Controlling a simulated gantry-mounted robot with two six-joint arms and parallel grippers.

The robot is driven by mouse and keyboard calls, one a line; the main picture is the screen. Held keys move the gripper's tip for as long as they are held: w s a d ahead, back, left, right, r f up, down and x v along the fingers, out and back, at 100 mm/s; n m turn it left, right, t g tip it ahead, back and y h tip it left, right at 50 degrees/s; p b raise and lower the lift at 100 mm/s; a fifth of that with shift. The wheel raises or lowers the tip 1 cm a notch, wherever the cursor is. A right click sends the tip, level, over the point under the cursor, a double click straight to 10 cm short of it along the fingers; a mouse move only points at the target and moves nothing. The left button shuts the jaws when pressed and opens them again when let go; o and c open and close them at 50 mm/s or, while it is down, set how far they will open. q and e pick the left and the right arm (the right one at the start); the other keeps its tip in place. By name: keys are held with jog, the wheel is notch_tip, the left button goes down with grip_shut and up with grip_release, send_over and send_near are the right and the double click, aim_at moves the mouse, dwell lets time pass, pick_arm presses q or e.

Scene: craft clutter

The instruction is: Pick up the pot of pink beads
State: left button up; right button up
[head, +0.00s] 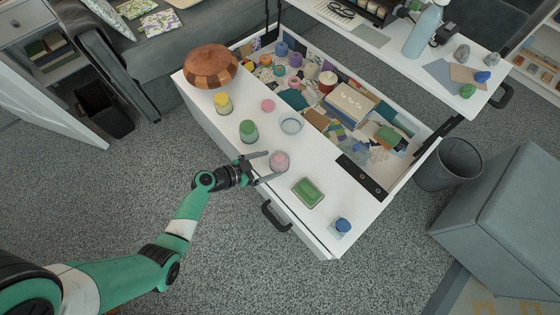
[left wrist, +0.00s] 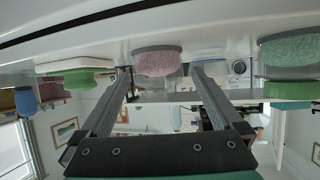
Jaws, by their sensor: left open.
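The pot of pink beads (head: 279,160) stands upright on the white drawer-top surface near its front edge. My left gripper (head: 270,166) reaches it from the left, open and low, with its fingertips on either side of the pot's near part. In the left wrist view, which looks upside down, the pink pot (left wrist: 157,63) lies ahead between the open fingers (left wrist: 163,75). I cannot tell whether either finger touches it. My right gripper is not in view.
A green pot (head: 248,131) stands just behind my gripper, with a yellow pot (head: 222,103) farther back. A glass dish (head: 291,126) is behind the pink pot. The open drawer holds clutter.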

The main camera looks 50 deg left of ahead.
aim_at(284, 155)
pick_arm(q)
jog(key=shift+f, duration=0.15)
jog(key=b+x, duration=0.2)
jog(key=x, duration=0.2)
jog(key=shift+w+d, duration=0.1)
jog(key=shift+d, duration=0.15)
jog(key=shift+w+f+b, duration=0.1)
jog(key=shift+w+b, duration=0.2)
jog(key=shift+w, duration=0.1)
jog(key=shift+s, duration=0.1)
jog(key=shift+c, duration=0.4)
jog(key=c, duration=1.1)
jog(key=shift+r+p, duration=0.55)
jog(key=shift+r, duration=0.1)
notch_tip(284, 155, up, 3)
jog(key=shift+r+p, duration=0.1)
jog(key=shift+p, duration=1.05)
jog(key=s+d+r+p, duration=0.5)
jog(key=s+d+p, duration=0.1)
jog(key=s, duration=0.1)
jog(key=s+d+r+p, duration=0.2)
jog(key=s+d+r, duration=0.1)
jog(key=shift+s+d+r+p, duration=0.1)
jog(key=shift+s+r+p, duration=0.25)
jog(key=shift+p, duration=0.05)
